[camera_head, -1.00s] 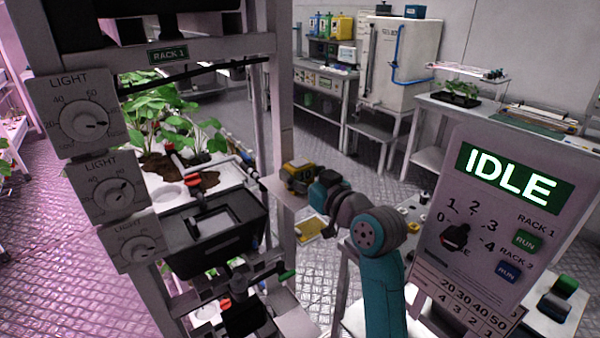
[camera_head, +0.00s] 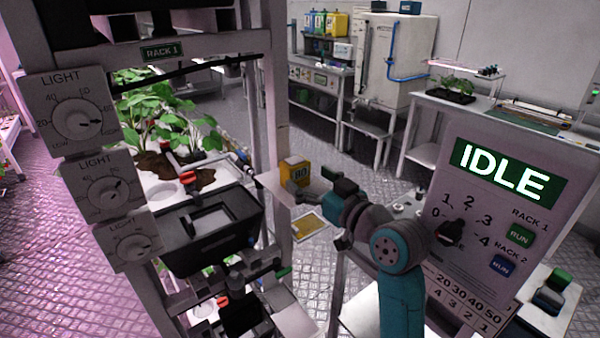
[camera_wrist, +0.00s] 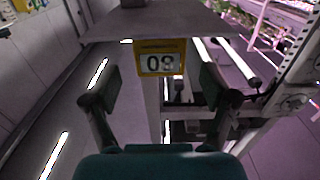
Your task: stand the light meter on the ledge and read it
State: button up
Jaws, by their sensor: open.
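The yellow light meter (camera_head: 294,172) stands upright on the grey ledge (camera_head: 270,186) beside the rack post, its display facing my arm. My gripper (camera_wrist: 159,86) is open, with one finger on each side of the meter and a visible gap to both. In the head view my gripper (camera_head: 312,197) is just right of the meter, partly hidden by my wrist.
A control panel (camera_head: 490,215) showing IDLE, with a knob and RUN buttons, stands right of my arm. Rack 1 with light dials (camera_head: 78,120), plants and a black box (camera_head: 212,235) is at left. A white cabinet (camera_head: 387,65) and benches stand behind.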

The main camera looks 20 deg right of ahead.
jog(key=shift+v, duration=1.1)
jog(key=shift+f, duration=0.1)
jog(key=s+f+m+g+h, duration=0.1)
jog(key=s+f+m+h, duration=0.2)
jog(key=s+f, duration=0.75)
jog(key=s+f+m+h, duration=0.2)
jog(key=s+f, duration=0.5)
jog(key=f, duration=0.7)
jog(key=s+a+f, duration=0.1)
jog(key=s, duration=1.3)
jog(key=s+a+f+n+g, duration=0.1)
jog(key=s+f, duration=0.1)
jog(key=s, duration=1.3)
jog(key=shift+h, duration=0.3)
